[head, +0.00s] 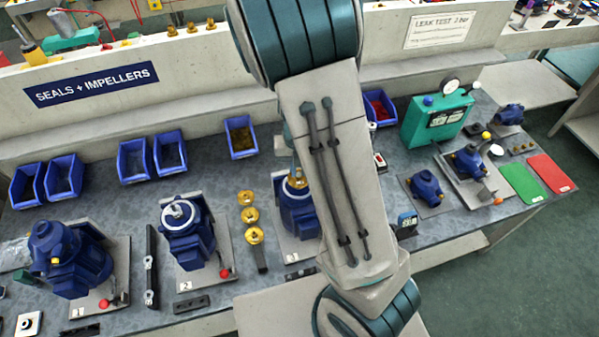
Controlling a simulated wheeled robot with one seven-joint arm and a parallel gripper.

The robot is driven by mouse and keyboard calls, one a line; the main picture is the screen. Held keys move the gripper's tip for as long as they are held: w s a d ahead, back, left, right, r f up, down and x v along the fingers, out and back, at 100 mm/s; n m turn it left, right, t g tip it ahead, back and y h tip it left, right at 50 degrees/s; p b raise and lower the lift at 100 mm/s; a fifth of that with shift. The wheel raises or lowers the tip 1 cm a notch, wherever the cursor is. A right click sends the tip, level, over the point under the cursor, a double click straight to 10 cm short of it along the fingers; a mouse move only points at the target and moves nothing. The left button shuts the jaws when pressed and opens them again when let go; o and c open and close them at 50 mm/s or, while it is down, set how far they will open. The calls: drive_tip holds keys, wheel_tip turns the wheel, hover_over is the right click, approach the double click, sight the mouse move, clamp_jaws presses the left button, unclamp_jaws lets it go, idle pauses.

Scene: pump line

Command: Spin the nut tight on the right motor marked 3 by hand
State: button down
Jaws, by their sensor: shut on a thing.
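The motor marked 3 (293,208) is a blue pump motor on a grey plate, right of the motor marked 2. My arm link covers its right side. A brass-coloured part (298,183) sits on top of it. A slim grey-blue piece of my gripper (296,166) shows at the brass part, beside the edge of my arm. The rest of the gripper is hidden behind the arm. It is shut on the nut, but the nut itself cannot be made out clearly.
Motor 2 (188,232) with a pale ring on top and motor 1 (75,260) stand to the left. Brass impellers (249,216) stand in a row between motors 2 and 3. Blue bins (135,160) line the back. A green tester (437,122) stands at right.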

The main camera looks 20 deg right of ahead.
drive_tip(key=m, duration=0.4)
drive_tip(key=shift+m, duration=1.4)
drive_tip(key=c, duration=1.6)
unclamp_jaws()
drive_tip(key=shift+r, duration=0.1)
drive_tip(key=shift+r, duration=2.15)
